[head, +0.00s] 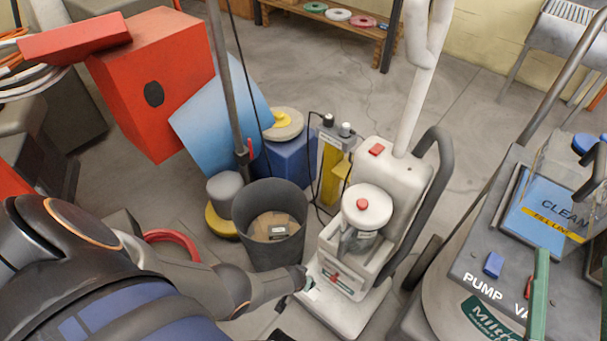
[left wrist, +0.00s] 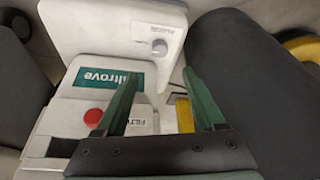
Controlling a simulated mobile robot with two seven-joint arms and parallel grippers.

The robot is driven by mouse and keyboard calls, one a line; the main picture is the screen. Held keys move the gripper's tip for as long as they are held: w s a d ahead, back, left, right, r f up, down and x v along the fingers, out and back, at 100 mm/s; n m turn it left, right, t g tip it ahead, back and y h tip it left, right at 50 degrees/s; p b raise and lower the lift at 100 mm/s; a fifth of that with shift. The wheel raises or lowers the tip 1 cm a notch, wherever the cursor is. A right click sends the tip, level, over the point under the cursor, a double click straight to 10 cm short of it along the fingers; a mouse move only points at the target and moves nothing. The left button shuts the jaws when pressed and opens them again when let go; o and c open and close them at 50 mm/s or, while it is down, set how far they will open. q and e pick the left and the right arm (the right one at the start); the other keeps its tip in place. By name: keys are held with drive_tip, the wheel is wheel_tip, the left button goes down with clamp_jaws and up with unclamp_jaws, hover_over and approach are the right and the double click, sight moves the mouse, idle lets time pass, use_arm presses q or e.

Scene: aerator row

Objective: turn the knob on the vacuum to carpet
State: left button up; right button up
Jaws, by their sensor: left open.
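The vacuum (head: 341,310) is a white upright machine with a dark curved handle, right of centre in the head view. In the left wrist view, its white head (left wrist: 90,25) carries a small round grey knob (left wrist: 159,45) beside a label too small to read. The knob is hidden in the head view. My left gripper (left wrist: 161,72) is open, its two green fingers pointing toward the knob, with nothing between them. The knob appears just beyond the fingertips, apart from them. In the head view, my left arm reaches to the vacuum's low left side.
A dark bin (head: 262,222) stands close left of the vacuum; its wall (left wrist: 240,70) is near the right finger. A red button (left wrist: 93,117) sits on the vacuum's body. A grey machine (head: 490,235) stands at the right. Open floor (head: 330,65) lies behind.

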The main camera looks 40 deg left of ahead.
drive_tip(key=shift+w+d+f+m+g+h, duration=0.1)
drive_tip(key=shift+w+f+m+g+h, duration=0.25)
drive_tip(key=shift+f, duration=0.45)
drive_tip(key=shift+w+d+f+m+g+h, duration=0.1)
drive_tip(key=shift+w+f+m+g+h, duration=0.2)
drive_tip(key=shift+f, duration=0.45)
